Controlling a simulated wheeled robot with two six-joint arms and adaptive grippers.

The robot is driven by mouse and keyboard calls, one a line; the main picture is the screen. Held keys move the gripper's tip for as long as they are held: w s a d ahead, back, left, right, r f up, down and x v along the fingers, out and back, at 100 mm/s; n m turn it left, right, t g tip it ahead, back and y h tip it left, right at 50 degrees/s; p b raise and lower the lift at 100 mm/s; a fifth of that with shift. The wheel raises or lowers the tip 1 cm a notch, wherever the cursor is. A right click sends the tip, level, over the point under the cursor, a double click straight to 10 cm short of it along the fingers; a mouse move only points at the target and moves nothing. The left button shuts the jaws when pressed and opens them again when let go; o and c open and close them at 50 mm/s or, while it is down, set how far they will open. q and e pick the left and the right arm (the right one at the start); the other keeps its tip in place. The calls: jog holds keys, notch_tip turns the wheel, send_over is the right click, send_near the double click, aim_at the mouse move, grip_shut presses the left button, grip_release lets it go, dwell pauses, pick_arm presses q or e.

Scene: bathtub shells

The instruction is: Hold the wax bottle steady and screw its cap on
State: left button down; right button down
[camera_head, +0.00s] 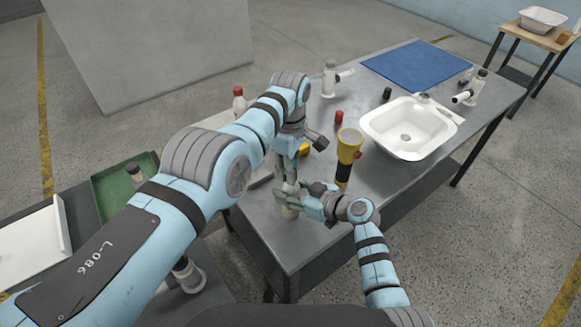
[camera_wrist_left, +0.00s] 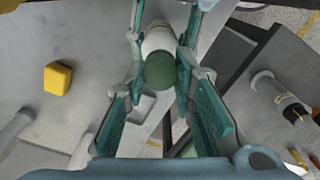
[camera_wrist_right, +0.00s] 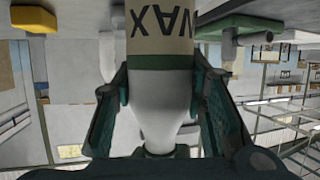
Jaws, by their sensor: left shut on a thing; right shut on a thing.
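The wax bottle (camera_head: 290,211) stands near the front edge of the grey table, mostly hidden by my grippers. In the right wrist view the bottle (camera_wrist_right: 162,52) appears upside down, with a "WAX" label, a green band and a white tapering shoulder. My right gripper (camera_wrist_right: 160,92) is shut on it from the side around that shoulder. My left gripper (camera_head: 290,182) is above, pointing down. In the left wrist view the green cap (camera_wrist_left: 160,72) is between its fingers, in line with the white bottle part (camera_wrist_left: 158,40). The seam between cap and bottle is not clear.
A yellow and black flashlight (camera_head: 345,158) stands just right of my grippers. A white sink basin (camera_head: 408,128), a blue mat (camera_head: 407,65) and a red-capped bottle (camera_head: 239,102) are farther back. A yellow block (camera_wrist_left: 58,78) lies on the table. A green tray (camera_head: 122,185) is at left.

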pick_arm(q)
jog(key=c, duration=1.3)
grip_release()
jog(key=shift+s, duration=0.15)
jog(key=shift+c, duration=0.2)
jog(key=shift+r, duration=2.25)
jog(key=shift+c, duration=0.4)
notch_tip(320, 180, up, 4)
jog(key=n, duration=0.3)
jog(key=shift+d+f+n, duration=0.1)
jog(key=shift+f+n, duration=0.15)
jog(key=shift+n, duration=0.15)
jog(key=shift+f, duration=0.15)
